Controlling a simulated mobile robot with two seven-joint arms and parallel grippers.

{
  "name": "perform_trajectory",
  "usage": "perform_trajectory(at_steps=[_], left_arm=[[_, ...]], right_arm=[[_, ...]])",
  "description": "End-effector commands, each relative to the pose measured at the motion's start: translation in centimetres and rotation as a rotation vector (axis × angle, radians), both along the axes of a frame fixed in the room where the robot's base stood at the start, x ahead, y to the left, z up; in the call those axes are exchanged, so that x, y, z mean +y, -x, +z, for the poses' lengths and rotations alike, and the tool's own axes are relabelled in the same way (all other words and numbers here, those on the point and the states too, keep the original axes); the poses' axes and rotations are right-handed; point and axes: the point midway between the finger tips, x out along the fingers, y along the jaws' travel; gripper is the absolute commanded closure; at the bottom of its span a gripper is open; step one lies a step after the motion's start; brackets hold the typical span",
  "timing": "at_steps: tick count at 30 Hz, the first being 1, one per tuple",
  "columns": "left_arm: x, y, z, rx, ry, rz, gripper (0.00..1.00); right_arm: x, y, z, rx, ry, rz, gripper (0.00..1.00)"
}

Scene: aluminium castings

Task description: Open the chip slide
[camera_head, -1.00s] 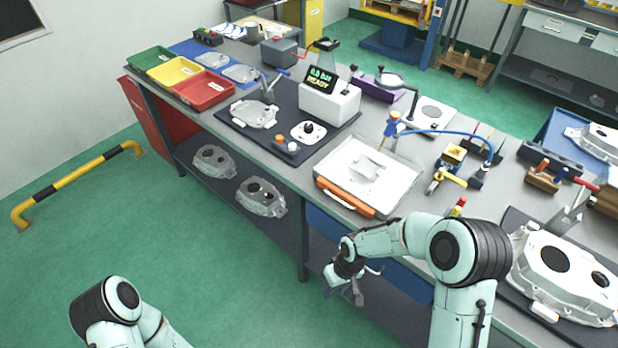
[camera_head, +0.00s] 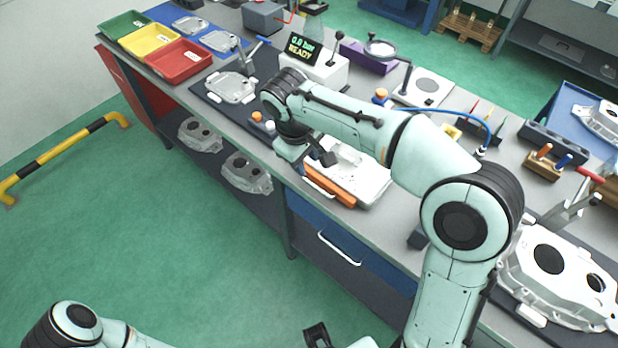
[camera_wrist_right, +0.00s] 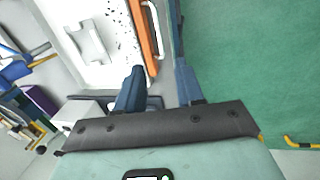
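The chip slide appears to be the white tray with dark specks (camera_head: 372,184) and an orange front (camera_head: 343,192) at the bench's front edge. The orange front carries a pale bar handle (camera_head: 318,187). My right gripper (camera_head: 316,160) is above the tray's front left part and hides some of it. In the right wrist view, its two fingers (camera_wrist_right: 158,80) are apart with nothing between them, and the handle (camera_wrist_right: 153,25) lies beyond the fingertips, apart from them. A dark part at the bottom edge seems to be my left gripper (camera_head: 318,336), mostly cut off.
A large casting (camera_head: 560,270) is on the right. A blue drawer (camera_head: 330,250) is below the bench. Open floor lies in front.

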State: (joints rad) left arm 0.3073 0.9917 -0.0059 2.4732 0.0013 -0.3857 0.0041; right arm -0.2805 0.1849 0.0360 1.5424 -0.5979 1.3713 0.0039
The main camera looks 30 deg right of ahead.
Motion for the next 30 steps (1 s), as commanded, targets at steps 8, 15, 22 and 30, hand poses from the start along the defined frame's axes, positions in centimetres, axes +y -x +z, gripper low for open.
perform_trajectory(at_steps=[8, 15, 22, 30], left_arm=[[0.0, 0.4, -1.1, 0.006, 0.0, 0.0, 1.0], [0.0, 0.6, -1.5, 0.007, 0.0, 0.0, 1.0], [0.0, 0.6, -1.6, 0.007, 0.0, 0.0, 1.0], [0.0, 0.6, -1.6, 0.007, 0.0, 0.0, 1.0]], right_arm=[[-1.1, -0.3, -6.3, 0.006, 0.0, -0.001, 0.63], [-1.7, -0.7, -9.6, 0.003, 0.0, 0.0, 0.63], [-1.9, -0.8, -10.6, 0.001, -0.001, 0.0, 0.63], [-1.9, -0.8, -10.6, 0.001, -0.001, 0.0, 0.82]])
